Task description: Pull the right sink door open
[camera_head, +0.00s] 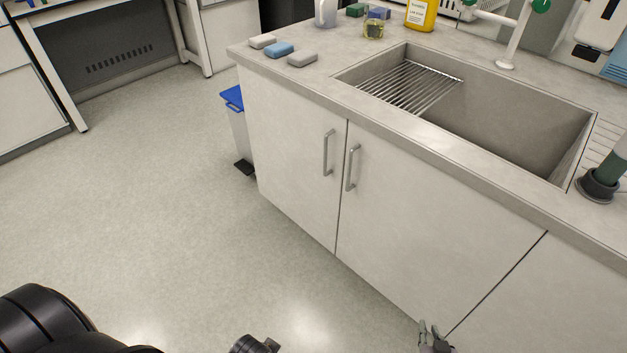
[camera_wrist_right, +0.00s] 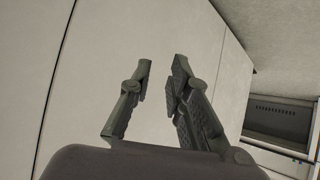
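The right sink door (camera_head: 425,220) is a pale grey panel under the sink, shut flush with the cabinet front. Its vertical metal bar handle (camera_head: 351,168) is at its upper left edge, beside the seam with the left sink door (camera_head: 290,160), which has a similar handle (camera_head: 327,152). My right gripper (camera_head: 429,328) is low, near the door's lower right corner, well away from the handle. In the right wrist view its fingers (camera_wrist_right: 162,72) are apart with nothing between them, and pale cabinet panels (camera_wrist_right: 100,50) fill the background. No handle shows there.
The countertop (camera_head: 330,82) holds the sink basin (camera_head: 510,115) with a metal rack, several small blocks and a yellow bottle (camera_head: 420,14). A blue-lidded bin (camera_head: 236,115) stands left of the cabinet. The floor (camera_head: 170,210) before the doors is clear.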

